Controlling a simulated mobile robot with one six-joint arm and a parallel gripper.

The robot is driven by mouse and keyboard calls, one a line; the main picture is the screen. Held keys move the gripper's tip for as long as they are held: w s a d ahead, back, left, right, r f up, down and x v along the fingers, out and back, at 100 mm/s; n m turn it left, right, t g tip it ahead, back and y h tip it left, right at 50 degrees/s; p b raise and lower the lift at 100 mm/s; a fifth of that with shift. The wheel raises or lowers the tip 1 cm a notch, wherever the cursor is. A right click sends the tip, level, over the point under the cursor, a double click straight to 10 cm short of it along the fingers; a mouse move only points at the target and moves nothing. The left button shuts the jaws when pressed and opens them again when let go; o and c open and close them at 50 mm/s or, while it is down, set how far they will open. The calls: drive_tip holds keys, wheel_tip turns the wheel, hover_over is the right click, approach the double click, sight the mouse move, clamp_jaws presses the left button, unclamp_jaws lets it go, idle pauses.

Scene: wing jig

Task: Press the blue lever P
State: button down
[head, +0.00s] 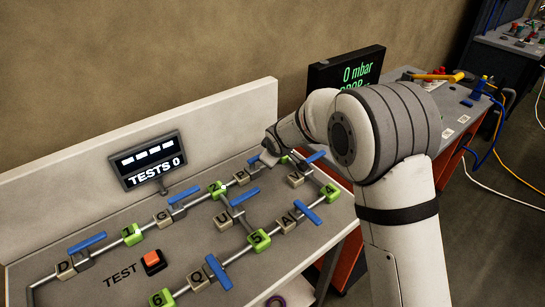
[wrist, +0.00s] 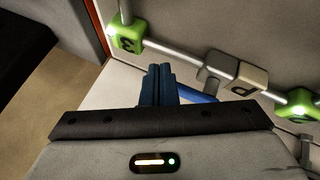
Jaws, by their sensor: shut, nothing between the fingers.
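The block marked P (wrist: 252,80) is tan and sits on a pipe beside a grey valve body in the wrist view. Its blue lever P (wrist: 200,93) runs from under the valve toward my fingers and is partly hidden behind them and the wrist housing. My gripper (wrist: 159,70) is shut and empty, its fingertips just left of the lever. Whether they touch it, I cannot tell. In the head view my gripper (head: 268,156) is low over the board at the P block (head: 240,178), hiding most of that lever.
Green block 3 (wrist: 127,36) and green block 2 (wrist: 300,103) flank the P valve. Other blue levers stand close by, at V (head: 315,157) and U (head: 244,196). The back panel with the TESTS 0 display (head: 152,160) rises behind. A red TEST button (head: 153,261) sits front left.

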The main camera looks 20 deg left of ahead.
drive_tip(key=shift+w+a, duration=0.1)
drive_tip(key=shift+w, duration=0.15)
idle(0.5)
drive_tip(key=shift+d, duration=0.25)
drive_tip(key=d, duration=0.1)
drive_tip(key=s+d+r, duration=0.1)
drive_tip(key=s+d, duration=0.1)
drive_tip(key=shift+d+r, duration=0.15)
drive_tip(key=shift+d, duration=0.25)
drive_tip(key=w+d+r, duration=0.1)
drive_tip(key=d+r, duration=0.4)
drive_tip(key=r, duration=0.1)
drive_tip(key=shift+d+r, duration=0.15)
drive_tip(key=shift+r, duration=0.2)
